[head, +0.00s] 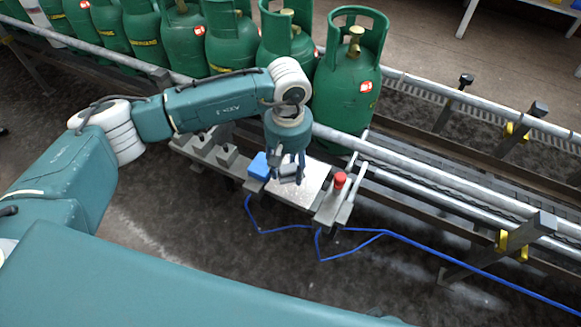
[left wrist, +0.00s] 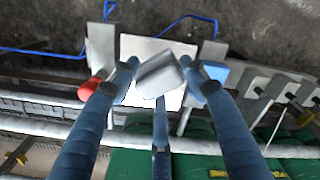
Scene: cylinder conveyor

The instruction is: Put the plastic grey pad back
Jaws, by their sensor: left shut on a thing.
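My left gripper (head: 287,172) points down over a metal plate (head: 312,182) beside the conveyor. It is shut on the grey pad (left wrist: 158,76), a small light-grey block. In the left wrist view the pad sits between the fingertips of my left gripper (left wrist: 164,78), tilted, with the bright plate (left wrist: 143,48) behind it. In the head view the fingers largely cover the pad. I cannot tell whether the pad touches the plate. My right gripper is in neither view.
A blue box (head: 259,166) stands left of the plate, and a red knob (head: 340,180) on a bracket stands right. Several green gas cylinders (head: 345,90) line the conveyor behind a metal rail (head: 410,170). A blue cable (head: 385,232) hangs below.

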